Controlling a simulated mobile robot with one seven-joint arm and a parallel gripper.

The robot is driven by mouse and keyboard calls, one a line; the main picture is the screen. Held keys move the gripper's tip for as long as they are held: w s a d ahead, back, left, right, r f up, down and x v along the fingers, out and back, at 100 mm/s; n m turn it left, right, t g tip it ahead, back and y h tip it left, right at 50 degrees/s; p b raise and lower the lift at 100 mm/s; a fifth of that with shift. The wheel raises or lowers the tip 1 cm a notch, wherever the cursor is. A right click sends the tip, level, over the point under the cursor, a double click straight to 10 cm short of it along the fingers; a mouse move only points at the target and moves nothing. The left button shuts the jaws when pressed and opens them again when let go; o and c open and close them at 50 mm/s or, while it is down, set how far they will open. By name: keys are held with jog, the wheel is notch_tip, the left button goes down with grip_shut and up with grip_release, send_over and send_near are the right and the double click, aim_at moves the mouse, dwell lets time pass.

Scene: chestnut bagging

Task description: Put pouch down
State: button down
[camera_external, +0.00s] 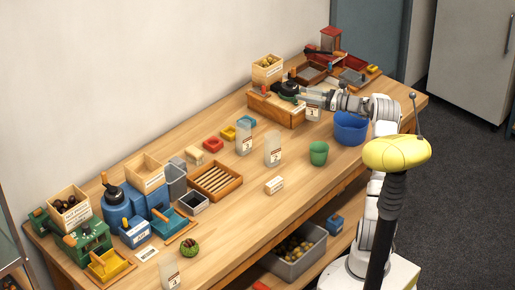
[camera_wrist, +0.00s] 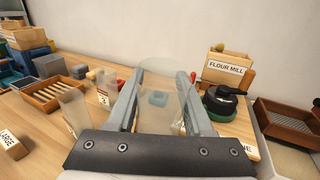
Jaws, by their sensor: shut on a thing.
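A clear, translucent pouch (camera_wrist: 160,75) stands between the two grey fingers of my gripper (camera_wrist: 160,95) in the wrist view. My gripper is shut on it. In the external view my gripper (camera_external: 306,99) is at the back of the table, beside the wooden flour mill, and a labelled pouch (camera_external: 313,114) shows just below it. I cannot tell whether the pouch's base touches the table; the gripper body hides it in the wrist view.
Two other clear pouches (camera_external: 272,148) (camera_external: 244,138) stand on the table to the left. The flour mill (camera_external: 276,108) is close beside my gripper. A blue bucket (camera_external: 350,128) and a green cup (camera_external: 318,153) stand in front. Bare tabletop (camera_external: 290,215) lies towards the front edge.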

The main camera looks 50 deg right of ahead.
jog(key=shift+w+a+f+b, duration=0.45)
jog(key=shift+w+a+f, duration=0.6)
jog(key=shift+w+f, duration=0.6)
jog(key=shift+w+a+f+b, duration=0.5)
jog(key=shift+w+a+f, duration=0.7)
jog(key=shift+f, duration=0.7)
jog(key=shift+w+a+f+b, duration=0.45)
jog(key=shift+w+a+f, duration=0.45)
jog(key=shift+w+f, duration=0.8)
jog(key=shift+s+f, duration=0.1)
jog(key=shift+f, duration=0.15)
jog(key=shift+c, duration=1.4)
grip_release()
jog(key=shift+r, duration=0.2)
